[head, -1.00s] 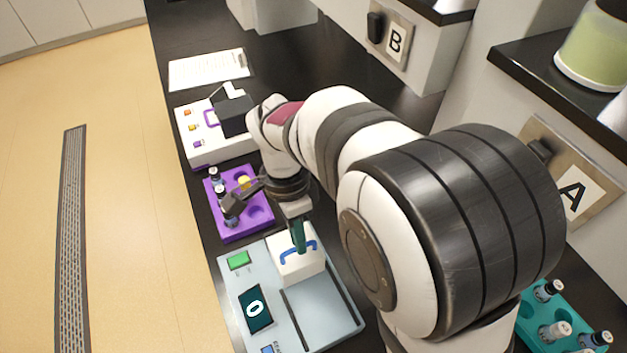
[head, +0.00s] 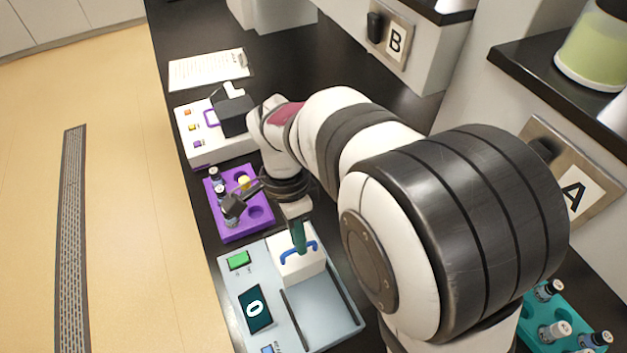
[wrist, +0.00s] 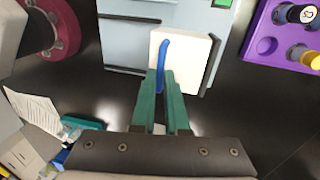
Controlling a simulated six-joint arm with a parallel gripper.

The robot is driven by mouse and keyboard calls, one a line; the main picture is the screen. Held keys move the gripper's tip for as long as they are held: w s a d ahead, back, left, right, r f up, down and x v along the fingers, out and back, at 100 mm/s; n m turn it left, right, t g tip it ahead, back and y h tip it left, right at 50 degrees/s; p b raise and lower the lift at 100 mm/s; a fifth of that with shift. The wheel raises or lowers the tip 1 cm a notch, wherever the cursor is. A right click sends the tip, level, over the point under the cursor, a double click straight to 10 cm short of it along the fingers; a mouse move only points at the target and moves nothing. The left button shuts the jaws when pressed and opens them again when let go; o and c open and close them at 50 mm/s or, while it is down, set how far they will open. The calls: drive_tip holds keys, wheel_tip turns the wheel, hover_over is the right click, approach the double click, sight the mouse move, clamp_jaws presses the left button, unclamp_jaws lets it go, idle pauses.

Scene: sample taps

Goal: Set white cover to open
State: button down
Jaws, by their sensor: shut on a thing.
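The white cover (head: 292,267) is a white block with a blue handle (head: 313,247), on the far part of a pale grey device (head: 325,318). In the wrist view the cover (wrist: 193,55) and its handle (wrist: 163,58) are straight ahead of the fingers. My gripper (head: 299,240) comes down onto the handle from above, with green fingers. In the wrist view my gripper (wrist: 166,75) is shut with the blue handle between its fingertips. Part of the handle is hidden by the fingers.
A white machine (head: 205,150) is farther back. A teal rack (head: 530,322) is at the lower right.

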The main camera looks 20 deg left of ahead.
drive_tip(key=s+d, duration=0.6)
drive_tip(key=shift+s+d, duration=0.3)
drive_tip(key=c, duration=0.9)
unclamp_jaws()
drive_tip(key=r, duration=0.5)
drive_tip(key=w+a+r, duration=0.1)
drive_tip(key=r, duration=0.4)
drive_tip(key=w+a+r, duration=0.1)
drive_tip(key=r, duration=0.4)
drive_tip(key=shift+w+r, duration=0.1)
drive_tip(key=shift+r, duration=0.15)
